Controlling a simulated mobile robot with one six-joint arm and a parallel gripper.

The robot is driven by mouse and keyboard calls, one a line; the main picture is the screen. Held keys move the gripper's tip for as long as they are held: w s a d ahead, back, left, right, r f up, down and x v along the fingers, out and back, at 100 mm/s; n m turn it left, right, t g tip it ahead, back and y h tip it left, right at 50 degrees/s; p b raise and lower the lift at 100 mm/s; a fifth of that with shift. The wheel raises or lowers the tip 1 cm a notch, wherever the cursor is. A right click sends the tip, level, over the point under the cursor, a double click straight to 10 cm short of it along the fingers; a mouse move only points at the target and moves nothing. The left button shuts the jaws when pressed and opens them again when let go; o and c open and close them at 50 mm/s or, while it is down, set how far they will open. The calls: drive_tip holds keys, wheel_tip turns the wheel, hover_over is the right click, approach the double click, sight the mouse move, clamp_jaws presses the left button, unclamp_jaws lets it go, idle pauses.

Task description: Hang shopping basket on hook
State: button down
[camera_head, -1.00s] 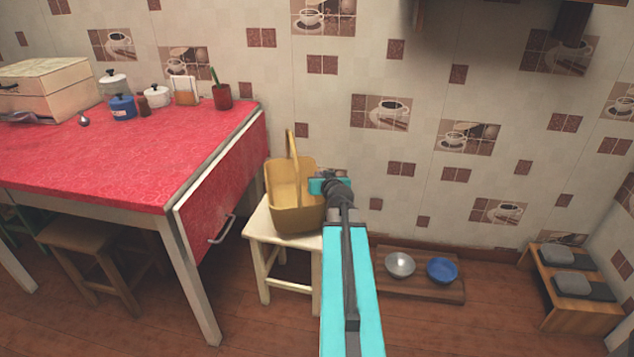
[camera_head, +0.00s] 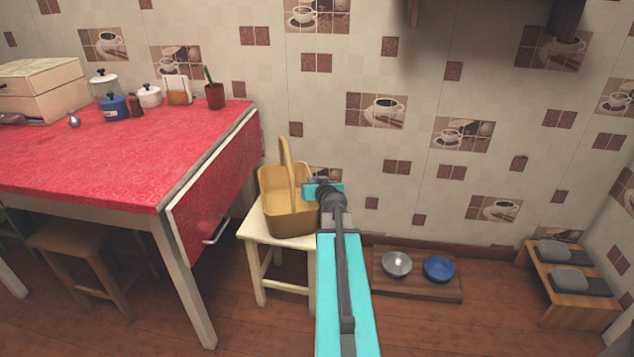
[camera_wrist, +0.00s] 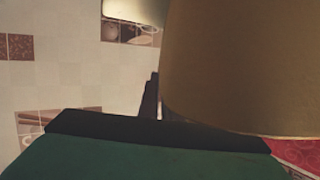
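The yellow shopping basket (camera_head: 277,217) stands on the white stool (camera_head: 272,238) beside the red table, with its handle (camera_head: 286,158) raised in an arch. My gripper (camera_head: 310,190) is at the basket's right side, close to its upper rim. The fingertips are hard to make out in the head view, and I cannot tell whether they touch it. In the wrist view the basket wall (camera_wrist: 245,65) fills the upper right, beside one dark finger of my gripper (camera_wrist: 150,95). No hook shows clearly in either view.
The table with red cloth (camera_head: 130,160) stands at left, its cloth-covered flap hanging near the stool. Two bowls sit on a low wooden board (camera_head: 420,286) right of my arm. A wooden step stand (camera_head: 575,310) is at far right. Dark wooden items hang at the wall's upper right.

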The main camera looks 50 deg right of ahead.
drive_tip(key=shift+f, duration=0.1)
drive_tip(key=c, duration=2)
unclamp_jaws()
drive_tip(key=shift+r, duration=0.2)
